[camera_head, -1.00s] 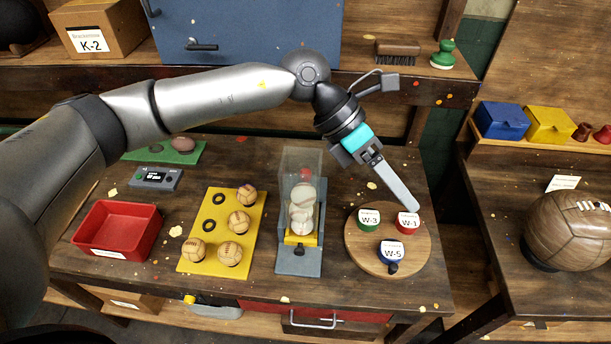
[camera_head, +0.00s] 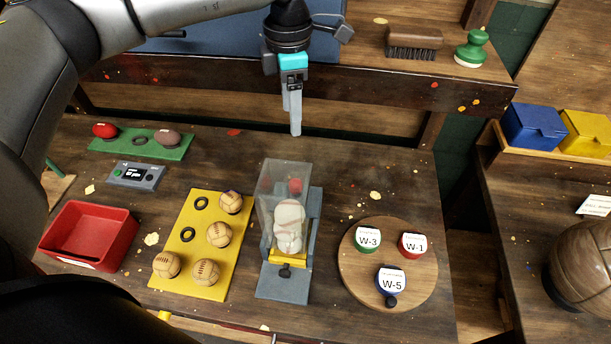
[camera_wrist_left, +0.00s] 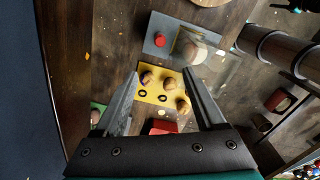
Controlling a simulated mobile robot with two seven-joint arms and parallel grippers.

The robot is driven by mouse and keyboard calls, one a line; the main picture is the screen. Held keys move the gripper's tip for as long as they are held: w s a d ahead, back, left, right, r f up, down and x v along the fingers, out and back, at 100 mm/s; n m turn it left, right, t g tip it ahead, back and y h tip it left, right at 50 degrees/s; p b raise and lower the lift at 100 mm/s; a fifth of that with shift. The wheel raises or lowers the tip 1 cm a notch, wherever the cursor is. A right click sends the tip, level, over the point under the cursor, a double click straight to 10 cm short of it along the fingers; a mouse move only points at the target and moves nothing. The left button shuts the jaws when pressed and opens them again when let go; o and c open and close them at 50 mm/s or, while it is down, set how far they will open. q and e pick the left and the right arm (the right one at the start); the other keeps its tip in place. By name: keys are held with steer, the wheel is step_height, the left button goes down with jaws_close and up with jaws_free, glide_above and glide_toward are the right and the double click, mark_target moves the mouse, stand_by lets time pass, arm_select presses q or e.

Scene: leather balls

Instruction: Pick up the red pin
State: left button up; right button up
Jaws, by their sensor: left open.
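The red pin (camera_head: 295,186) shows through the clear box of the dispenser (camera_head: 272,195), towards the back of its grey base. In the left wrist view it is a round red top (camera_wrist_left: 160,40) on the grey base, beside the clear box. My left gripper (camera_head: 295,131) points down behind the dispenser in the head view, apart from the pin. In the left wrist view its fingers (camera_wrist_left: 160,73) are spread with nothing between them. White balls (camera_head: 289,225) sit inside the clear box. My right gripper is not in view.
A yellow board (camera_head: 215,270) with several tan balls and a red tray (camera_head: 75,245) lie left of the dispenser. A round wooden board (camera_head: 355,280) with three labelled discs is on the right. A shelf (camera_head: 370,75) runs behind my left gripper.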

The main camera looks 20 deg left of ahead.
arm_select(q)
step_height(320, 180, down, 15)
steer(key=b, duration=0.4)
steer(key=shift+f+b, duration=0.2)
steer(key=shift+b, duration=0.15)
steer(key=shift+f, duration=3.1)
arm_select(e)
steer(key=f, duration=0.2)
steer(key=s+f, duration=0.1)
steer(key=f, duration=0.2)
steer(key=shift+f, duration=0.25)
arm_select(q)
jaws_close()
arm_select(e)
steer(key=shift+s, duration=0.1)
